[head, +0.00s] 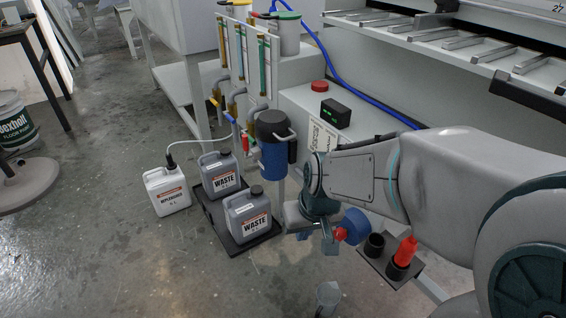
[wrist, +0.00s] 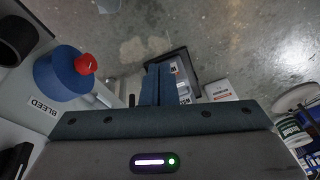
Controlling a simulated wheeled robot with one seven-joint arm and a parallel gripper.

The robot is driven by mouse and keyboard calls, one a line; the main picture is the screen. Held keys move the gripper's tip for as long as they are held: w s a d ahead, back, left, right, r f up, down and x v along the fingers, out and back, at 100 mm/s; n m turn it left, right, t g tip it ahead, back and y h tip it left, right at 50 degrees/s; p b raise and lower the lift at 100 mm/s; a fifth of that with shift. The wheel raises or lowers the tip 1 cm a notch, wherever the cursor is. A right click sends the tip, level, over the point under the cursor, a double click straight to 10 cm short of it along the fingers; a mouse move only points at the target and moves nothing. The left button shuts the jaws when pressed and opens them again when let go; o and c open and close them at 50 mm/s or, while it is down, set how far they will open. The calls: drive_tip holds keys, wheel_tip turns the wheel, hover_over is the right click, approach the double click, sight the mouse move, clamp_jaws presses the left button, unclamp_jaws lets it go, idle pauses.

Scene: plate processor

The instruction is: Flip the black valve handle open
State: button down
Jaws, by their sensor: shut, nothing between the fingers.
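A black upright lever (head: 292,150), which looks like the black valve handle, stands beside the blue filter housing (head: 272,165) with a black cap. In the wrist view a small dark piece (wrist: 131,100) shows just left of the fingers; I cannot tell if it is the same handle. My gripper (wrist: 158,85) is shut and empty, its two fingers together, pointing down past the waste cans. In the head view my gripper (head: 329,240) is low in front of the machine, partly hidden by my wrist. It is below and right of the black lever, apart from it.
A blue knob with a red tip (head: 355,225) is close by my gripper; it also shows near a BLEED label (wrist: 60,72). Waste cans (head: 247,215) stand on a black tray (head: 213,215). A red bottle (head: 405,250) sits in a holder.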

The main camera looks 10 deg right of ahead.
drive_tip(key=w+a+f+n+t+p, duration=0.1)
drive_tip(key=w+a+f+t, duration=0.1)
drive_tip(key=w+a+f, duration=0.3)
drive_tip(key=w+a+f+n+t+p, duration=0.1)
drive_tip(key=w+a, duration=0.1)
drive_tip(key=w, duration=0.6)
drive_tip(key=w+d+f+n+t+h+p, duration=0.1)
drive_tip(key=w+f+n+t+h+p, duration=0.2)
drive_tip(key=f+n+t+h, duration=0.4)
drive_tip(key=shift+w+f+n+t+h, duration=0.4)
drive_tip(key=shift+t+h, duration=0.8)
drive_tip(key=shift+h, duration=1.2)
drive_tip(key=shift+f, duration=0.1)
drive_tip(key=w+d+b, duration=0.4)
drive_tip(key=d, duration=0.4)
drive_tip(key=shift+w+b, duration=0.35)
drive_tip(key=shift+w, duration=0.05)
